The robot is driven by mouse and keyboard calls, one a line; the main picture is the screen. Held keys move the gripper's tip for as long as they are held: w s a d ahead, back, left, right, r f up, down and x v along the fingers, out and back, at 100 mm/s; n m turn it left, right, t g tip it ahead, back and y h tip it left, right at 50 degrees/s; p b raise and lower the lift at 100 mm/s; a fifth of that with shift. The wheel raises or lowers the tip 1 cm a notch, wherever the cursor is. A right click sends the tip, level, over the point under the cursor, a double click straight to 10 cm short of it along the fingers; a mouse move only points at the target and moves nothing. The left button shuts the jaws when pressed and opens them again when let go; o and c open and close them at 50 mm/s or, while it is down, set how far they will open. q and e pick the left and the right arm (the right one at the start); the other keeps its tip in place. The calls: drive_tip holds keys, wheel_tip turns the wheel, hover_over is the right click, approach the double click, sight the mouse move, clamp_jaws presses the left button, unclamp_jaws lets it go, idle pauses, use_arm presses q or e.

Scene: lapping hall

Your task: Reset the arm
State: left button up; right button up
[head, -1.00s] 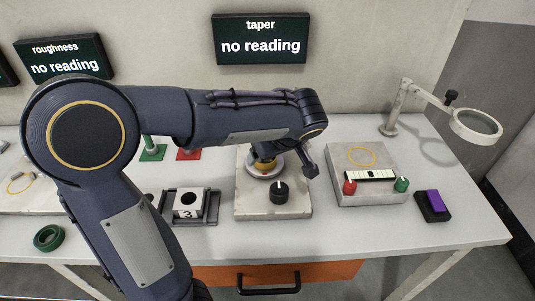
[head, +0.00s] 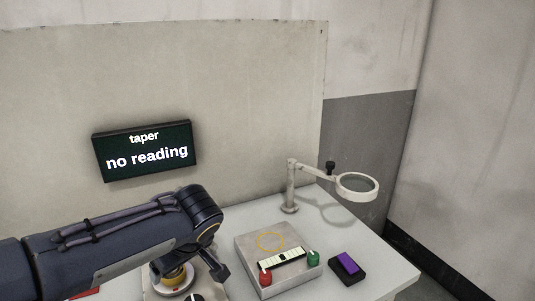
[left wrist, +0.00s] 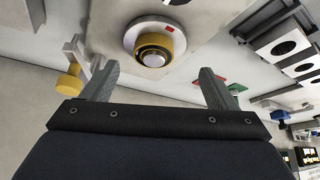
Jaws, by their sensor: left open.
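My left arm comes in from the left in the head view, and its gripper (head: 216,266) points down over the bench near a yellow-ringed round part on a pale disc (head: 176,278). In the left wrist view the two grey fingers (left wrist: 157,88) stand wide apart with nothing between them. The yellow ring (left wrist: 154,46) with its metal centre lies beyond the fingertips, apart from them. My right gripper is in neither view.
A grey block (head: 262,240) carries a level strip (head: 282,260), a red knob (head: 265,277) and a green knob (head: 313,258). A purple-topped black box (head: 347,268) sits to its right. A magnifier (head: 357,186) stands behind. The taper screen (head: 145,151) reads "no reading".

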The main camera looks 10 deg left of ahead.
use_arm(q)
drive_tip(key=s+f+m+h, duration=0.1)
drive_tip(key=s, duration=0.2)
drive_tip(key=s+f+m+h, duration=0.1)
drive_tip(key=s+m+h, duration=0.1)
drive_tip(key=s, duration=0.1)
drive_tip(key=s+a+m+h, duration=0.1)
drive_tip(key=s, duration=0.3)
drive_tip(key=shift+a+f, duration=0.1)
drive_tip(key=shift+f, duration=0.3)
drive_tip(key=s+d+m+t+h, duration=0.1)
drive_tip(key=s+m, duration=0.1)
drive_tip(key=s, duration=0.1)
drive_tip(key=s+d+f+m+h, duration=0.1)
drive_tip(key=s+m+h, duration=0.1)
drive_tip(key=s+d+f+m+t+h, duration=0.1)
drive_tip(key=s+d+m, duration=0.1)
drive_tip(key=s, duration=0.1)
drive_tip(key=shift+s+d+f+t, duration=0.1)
drive_tip(key=shift+s+f+t, duration=0.15)
drive_tip(key=shift+s+t, duration=0.05)
wheel_tip(320, 180, up, 11)
drive_tip(key=p, duration=1)
drive_tip(key=shift+f+n+h+p, duration=0.2)
drive_tip(key=shift+n+h+p, duration=0.1)
drive_tip(key=shift+p, duration=0.05)
